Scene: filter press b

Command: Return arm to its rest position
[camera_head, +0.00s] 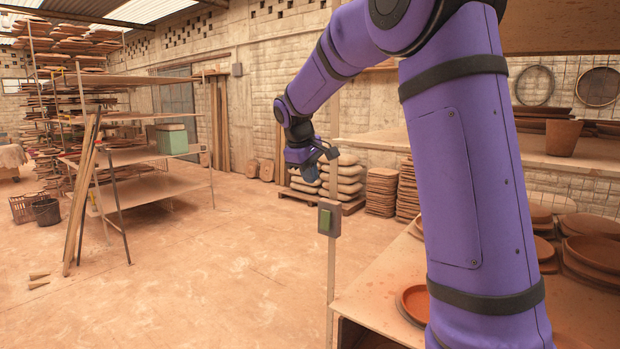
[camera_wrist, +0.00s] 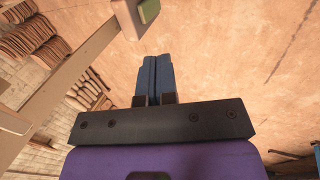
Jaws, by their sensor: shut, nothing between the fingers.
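My purple arm rises at the right of the head view, bends at the top and reaches out to the left. My gripper (camera_head: 311,172) hangs at its far end, pointing down, in the air near the top of a thin post. In the wrist view my gripper (camera_wrist: 152,62) shows its two blue fingers pressed together with nothing between them.
The post (camera_head: 331,285) stands close to my gripper. A workbench (camera_head: 385,285) with terracotta plates is at the right, below my arm. Stacked sacks (camera_head: 345,178) lie against the back wall. Wooden shelves (camera_head: 150,188) stand at the left. The floor between is open.

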